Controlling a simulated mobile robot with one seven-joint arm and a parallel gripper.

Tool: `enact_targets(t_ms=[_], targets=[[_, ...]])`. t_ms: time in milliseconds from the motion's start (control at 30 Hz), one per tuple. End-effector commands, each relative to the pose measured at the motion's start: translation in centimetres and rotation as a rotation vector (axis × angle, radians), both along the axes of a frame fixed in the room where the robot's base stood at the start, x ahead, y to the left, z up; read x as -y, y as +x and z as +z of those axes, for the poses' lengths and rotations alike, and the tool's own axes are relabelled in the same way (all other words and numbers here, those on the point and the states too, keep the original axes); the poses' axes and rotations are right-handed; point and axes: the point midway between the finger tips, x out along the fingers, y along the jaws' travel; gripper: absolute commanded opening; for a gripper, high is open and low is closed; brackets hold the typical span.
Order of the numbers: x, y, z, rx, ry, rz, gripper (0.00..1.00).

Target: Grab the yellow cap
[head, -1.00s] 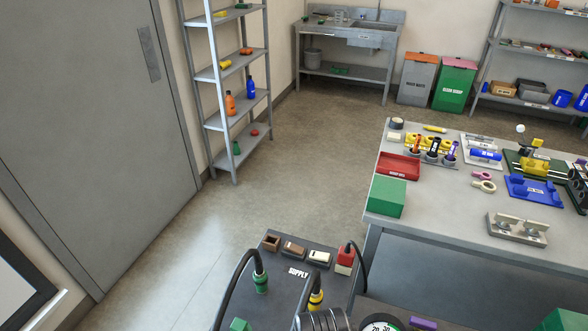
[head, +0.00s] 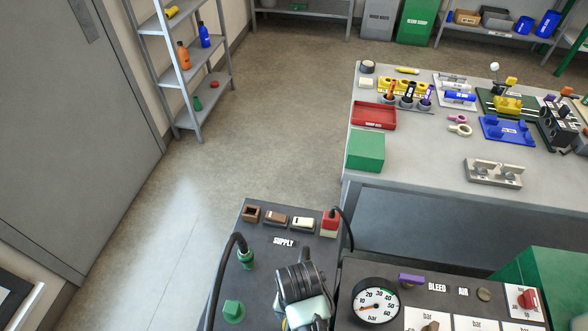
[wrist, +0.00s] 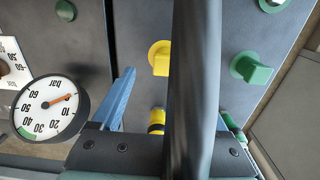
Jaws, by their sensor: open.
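The yellow cap (wrist: 159,57) sits on the dark panel in the wrist view, a blocky knob shape. In the head view my gripper and wrist hide it. My gripper (head: 304,287) is over the cart's dark panel. In the wrist view one blue finger (wrist: 122,98) shows left of the yellow cap, apart from it. The other finger is hidden behind a thick dark hose (wrist: 195,80) that crosses close to the camera. My gripper is open, with nothing seen held. A yellow-banded fitting (wrist: 156,121) lies below the cap, near the gripper's base.
A green cap (wrist: 250,69) is to the right of the hose; it also shows in the head view (head: 233,311). A green hose fitting (head: 247,260) stands behind it. A pressure gauge (head: 376,306) is right of my gripper. A grey workbench (head: 420,180) stands beyond the cart.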

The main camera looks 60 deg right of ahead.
Motion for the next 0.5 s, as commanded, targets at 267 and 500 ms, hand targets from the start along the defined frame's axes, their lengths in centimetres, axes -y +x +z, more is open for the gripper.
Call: enact_targets(t_ms=[267,500], targets=[[-0.6,0.4,-3.7,-0.003,0.002,0.001,0.78],[-0.6,0.4,-4.7,0.0,0.0,0.001,0.78]])
